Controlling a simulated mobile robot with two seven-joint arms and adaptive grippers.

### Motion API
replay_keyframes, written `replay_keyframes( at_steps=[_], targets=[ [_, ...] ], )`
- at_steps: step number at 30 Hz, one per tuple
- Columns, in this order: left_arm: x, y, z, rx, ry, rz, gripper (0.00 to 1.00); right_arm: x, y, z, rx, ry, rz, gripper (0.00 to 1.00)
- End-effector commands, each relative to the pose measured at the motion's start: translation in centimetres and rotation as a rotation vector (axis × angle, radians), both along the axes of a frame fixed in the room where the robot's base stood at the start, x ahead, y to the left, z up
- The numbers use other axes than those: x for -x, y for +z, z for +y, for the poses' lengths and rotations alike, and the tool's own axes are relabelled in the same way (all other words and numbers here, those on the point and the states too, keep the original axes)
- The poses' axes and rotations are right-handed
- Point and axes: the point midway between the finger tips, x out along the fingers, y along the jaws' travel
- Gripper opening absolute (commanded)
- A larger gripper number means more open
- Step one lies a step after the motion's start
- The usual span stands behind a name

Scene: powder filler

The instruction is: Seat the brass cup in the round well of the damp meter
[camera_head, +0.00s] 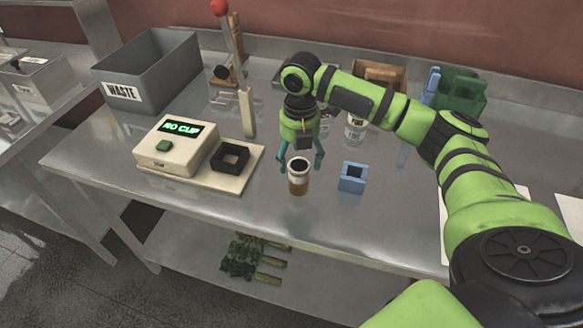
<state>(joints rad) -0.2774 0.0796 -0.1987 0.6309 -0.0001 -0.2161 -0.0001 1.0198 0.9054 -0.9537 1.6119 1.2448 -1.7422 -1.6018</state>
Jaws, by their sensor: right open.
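The damp meter (170,148) is a cream box on the left of the bench, with a green button and a lit display reading "NO CUP". On its base plate a black square block (230,158) has a dark opening; its inner shape is too small to tell. A small cup (298,187), brass-brown below and pale at the rim, stands upright on the bench right of the meter. My right gripper (300,161) points down just over the cup, its teal fingers open and apart on either side near the rim. Contact cannot be told. My left gripper is not in view.
A blue block (352,184) with a square opening stands just right of the cup. A grey WASTE bin (148,72) is at the back left, with a red-knobbed lever (229,30) beside it. Jars and a green holder (458,93) are behind. The front bench strip is clear.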

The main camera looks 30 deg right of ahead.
Motion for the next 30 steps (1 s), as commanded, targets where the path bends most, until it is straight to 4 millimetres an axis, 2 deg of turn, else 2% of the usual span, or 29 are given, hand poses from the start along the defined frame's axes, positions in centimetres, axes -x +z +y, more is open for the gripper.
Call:
replay_keyframes(
  at_steps=[1, 3, 9, 15, 21, 22, 23, 24, 26, 30],
  targets=[
    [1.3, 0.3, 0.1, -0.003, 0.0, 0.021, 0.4, 0.1, -0.4, 0.0, 0.001, 0.0, 0.004, 0.76],
    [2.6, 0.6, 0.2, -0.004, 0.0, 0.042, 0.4, 0.1, -1.1, 0.1, 0.001, 0.001, 0.004, 0.76],
    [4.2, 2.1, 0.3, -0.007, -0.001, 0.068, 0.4, 0.1, -3.9, 0.3, 0.002, 0.001, 0.005, 0.76],
    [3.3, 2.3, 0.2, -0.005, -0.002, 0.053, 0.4, 0.0, -5.9, 0.2, 0.002, 0.001, 0.0, 0.76],
    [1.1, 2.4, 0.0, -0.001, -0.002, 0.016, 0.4, 0.0, -6.1, 0.2, 0.002, 0.001, -0.001, 0.76],
    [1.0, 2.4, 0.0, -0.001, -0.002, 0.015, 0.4, 0.0, -6.1, 0.2, 0.002, 0.001, -0.001, 0.68],
    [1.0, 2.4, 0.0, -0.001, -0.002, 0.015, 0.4, 0.0, -6.1, 0.2, 0.002, 0.001, -0.001, 0.56],
    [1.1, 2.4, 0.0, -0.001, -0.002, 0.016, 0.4, 0.0, -6.1, 0.2, 0.002, 0.001, -0.001, 0.4],
    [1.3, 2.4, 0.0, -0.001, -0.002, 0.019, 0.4, 0.0, -6.1, 0.2, 0.002, 0.001, -0.001, 0.16],
    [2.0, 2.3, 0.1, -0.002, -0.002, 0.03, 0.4, 0.0, -6.1, 0.2, 0.002, 0.001, -0.001, 0.13]
  ],
)
